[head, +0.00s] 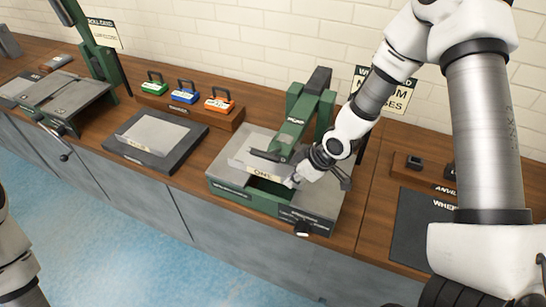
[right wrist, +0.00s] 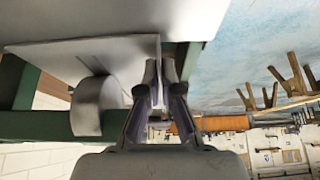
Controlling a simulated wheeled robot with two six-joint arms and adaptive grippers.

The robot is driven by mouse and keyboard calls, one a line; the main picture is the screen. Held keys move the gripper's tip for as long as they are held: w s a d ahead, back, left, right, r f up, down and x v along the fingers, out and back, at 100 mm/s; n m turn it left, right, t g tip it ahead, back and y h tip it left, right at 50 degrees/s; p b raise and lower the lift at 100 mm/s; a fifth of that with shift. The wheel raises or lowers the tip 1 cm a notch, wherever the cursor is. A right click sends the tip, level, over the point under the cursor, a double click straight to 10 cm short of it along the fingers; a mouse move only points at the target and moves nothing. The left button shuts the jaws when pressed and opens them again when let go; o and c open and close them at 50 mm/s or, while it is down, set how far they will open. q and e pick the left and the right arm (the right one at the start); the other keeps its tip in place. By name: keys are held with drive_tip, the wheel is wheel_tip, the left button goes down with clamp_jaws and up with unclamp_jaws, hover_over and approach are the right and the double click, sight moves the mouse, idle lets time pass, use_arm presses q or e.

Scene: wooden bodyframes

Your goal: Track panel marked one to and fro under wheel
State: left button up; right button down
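The panel marked ONE (head: 262,173) is a pale metal sheet with an upturned front lip. It lies on the grey table of the green wheel machine (head: 292,135), under the machine's head. My right gripper (head: 298,178) is at the right end of the lip. In the right wrist view, its two dark fingers (right wrist: 158,84) close on either side of the panel's lip (right wrist: 157,48). A grey wheel (right wrist: 96,105) shows there, beside the fingers and against the sheet. The wheel's contact with the panel is hidden in the head view. My left gripper is out of view.
Left of the machine, another pale panel (head: 152,132) lies on a dark pad (head: 128,157). Green, blue and orange cases (head: 219,100) stand on a wooden rack behind. A second green machine (head: 70,98) is at far left. A dark mat (head: 415,240) lies at right.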

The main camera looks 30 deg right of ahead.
drive_tip(key=c, duration=0.7)
unclamp_jaws()
drive_tip(key=shift+s+d, duration=0.1)
drive_tip(key=shift+s+d, duration=0.7)
drive_tip(key=shift+s, duration=0.05)
drive_tip(key=shift+s+d+r+p, duration=0.1)
drive_tip(key=shift+s+r+p, duration=0.05)
drive_tip(key=shift+p, duration=0.3)
drive_tip(key=s+d+p, duration=0.1)
drive_tip(key=p, duration=0.2)
drive_tip(key=shift+s+d+p, duration=0.1)
drive_tip(key=shift+s+p, duration=0.1)
drive_tip(key=shift+p, duration=0.15)
drive_tip(key=shift+s+d+p, duration=0.15)
drive_tip(key=shift+s+p, duration=0.05)
drive_tip(key=shift+p, duration=0.1)
